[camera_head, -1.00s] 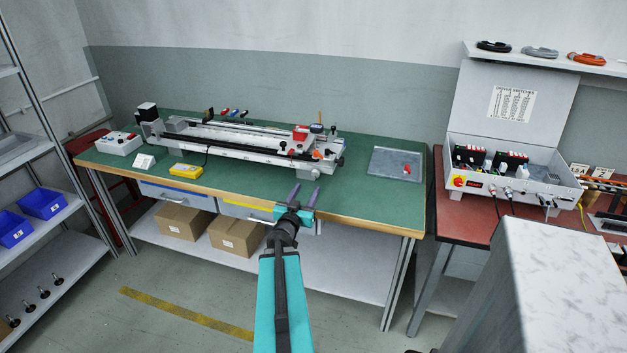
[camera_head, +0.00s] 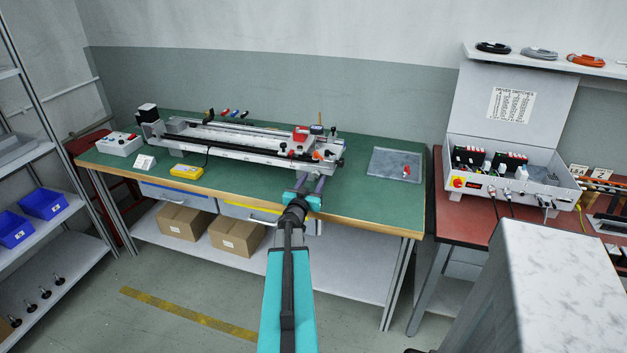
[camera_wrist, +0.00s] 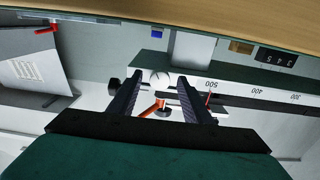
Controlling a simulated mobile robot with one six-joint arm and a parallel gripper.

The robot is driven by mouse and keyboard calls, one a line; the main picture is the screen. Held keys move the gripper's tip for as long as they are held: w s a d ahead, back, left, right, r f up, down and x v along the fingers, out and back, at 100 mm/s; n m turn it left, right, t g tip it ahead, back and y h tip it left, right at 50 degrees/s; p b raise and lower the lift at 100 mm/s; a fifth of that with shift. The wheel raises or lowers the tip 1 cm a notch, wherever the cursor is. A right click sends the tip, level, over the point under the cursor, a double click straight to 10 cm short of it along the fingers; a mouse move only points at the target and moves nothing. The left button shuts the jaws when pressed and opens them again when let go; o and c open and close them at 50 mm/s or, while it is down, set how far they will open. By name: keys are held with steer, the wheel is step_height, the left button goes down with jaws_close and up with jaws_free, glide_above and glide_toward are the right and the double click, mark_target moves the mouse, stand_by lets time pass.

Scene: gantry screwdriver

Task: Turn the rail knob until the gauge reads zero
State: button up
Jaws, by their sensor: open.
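The white rail unit (camera_head: 225,149) lies along the green bench, with a red part and small black knobs at its right end. A dark round knob (camera_head: 340,162) is at that end; a black knob (camera_wrist: 114,86) shows left of my fingers in the wrist view. I cannot tell for sure which knob is the rail knob. A small dark box with a display (camera_head: 316,129) stands behind the right end; its reading is too small. My gripper (camera_head: 312,181) is open in front of the rail's right end. In the wrist view a white round part and orange lever (camera_wrist: 150,108) show between the fingers.
A grey tray (camera_head: 394,166) with a red item lies right of the rail. A yellow handheld box (camera_head: 187,171) and a white switch box (camera_head: 120,144) are at the left. The rail's scale (camera_wrist: 257,91) shows 500, 400 and 300. Green bench top is clear between rail and tray.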

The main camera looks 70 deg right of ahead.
steer(key=shift+d, duration=0.1)
steer(key=c, duration=1.1)
steer(key=shift+o, duration=0.2)
steer(key=shift+m+b, duration=0.3)
steer(key=shift+m, duration=0.1)
steer(key=m+b, duration=0.2)
steer(key=m, duration=0.1)
steer(key=shift+f, duration=0.1)
steer(key=m+b, duration=0.2)
steer(key=m, duration=0.2)
steer(key=m+b, duration=0.2)
steer(key=m, duration=0.1)
steer(key=shift+m, duration=0.3)
steer(key=m+b, duration=0.2)
steer(key=m, duration=0.2)
steer(key=shift+w, duration=0.1)
steer(key=shift+r, duration=0.2)
